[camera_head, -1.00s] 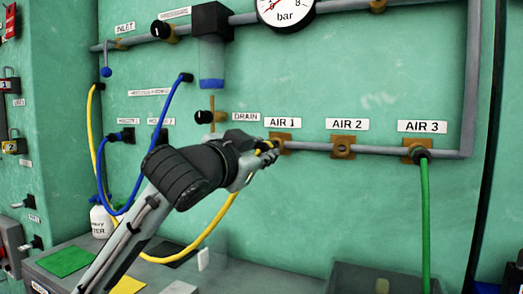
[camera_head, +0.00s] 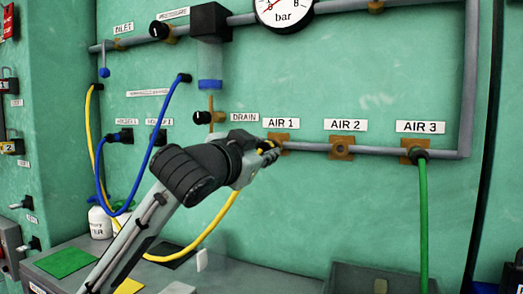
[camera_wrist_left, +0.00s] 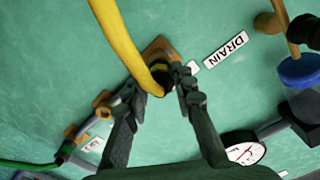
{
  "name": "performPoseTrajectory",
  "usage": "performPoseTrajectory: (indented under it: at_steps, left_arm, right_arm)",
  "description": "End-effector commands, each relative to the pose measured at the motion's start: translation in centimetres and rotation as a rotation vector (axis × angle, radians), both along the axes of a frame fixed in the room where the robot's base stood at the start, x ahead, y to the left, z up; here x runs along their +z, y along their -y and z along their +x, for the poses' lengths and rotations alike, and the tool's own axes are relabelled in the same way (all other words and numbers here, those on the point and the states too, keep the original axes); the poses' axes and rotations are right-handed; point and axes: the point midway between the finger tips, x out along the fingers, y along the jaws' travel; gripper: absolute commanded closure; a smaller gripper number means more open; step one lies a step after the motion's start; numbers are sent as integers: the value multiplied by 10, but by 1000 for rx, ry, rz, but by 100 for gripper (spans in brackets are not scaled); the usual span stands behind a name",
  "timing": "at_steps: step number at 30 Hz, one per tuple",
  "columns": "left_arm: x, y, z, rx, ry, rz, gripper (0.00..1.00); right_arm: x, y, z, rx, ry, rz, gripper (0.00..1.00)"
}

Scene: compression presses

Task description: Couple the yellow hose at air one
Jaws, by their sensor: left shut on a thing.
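The yellow hose (camera_head: 215,228) hangs in a loop from a fitting on the left wall and rises to my left gripper (camera_head: 268,150). The gripper is shut on the hose near its end. In the left wrist view the hose (camera_wrist_left: 120,38) runs between the fingers (camera_wrist_left: 166,88), and its dark end is right at the brass port plate (camera_wrist_left: 158,47). The AIR 1 port (camera_head: 285,143) sits under its label, partly hidden by the gripper. I cannot tell whether the hose end is seated in it. My right gripper is not in view.
The AIR 2 port (camera_head: 341,147) is empty. A green hose (camera_head: 423,220) hangs from AIR 3. The drain valve (camera_head: 209,116) is just above my left arm, and a blue hose (camera_head: 163,125) loops at left. The gauge (camera_head: 284,8) is above.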

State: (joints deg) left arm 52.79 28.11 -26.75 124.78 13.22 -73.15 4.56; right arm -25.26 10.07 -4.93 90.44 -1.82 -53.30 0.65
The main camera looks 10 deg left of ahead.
Motion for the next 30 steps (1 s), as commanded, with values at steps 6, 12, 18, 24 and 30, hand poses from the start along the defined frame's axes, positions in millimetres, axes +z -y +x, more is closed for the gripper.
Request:
performPoseTrajectory:
  at_steps: [6,12,18,24,30]
  left_arm:
    - [1,1,5,0,1,0,100]
    - [0,2,10,1,0,0,100]
    - [0,3,15,-1,1,1,100]
    - [0,4,19,-1,1,1,100]
    - [0,4,19,1,1,1,57]
  right_arm:
    - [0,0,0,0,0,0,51]
    - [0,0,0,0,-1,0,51]
    - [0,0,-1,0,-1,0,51]
    - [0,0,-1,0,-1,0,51]
    - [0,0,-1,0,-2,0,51]
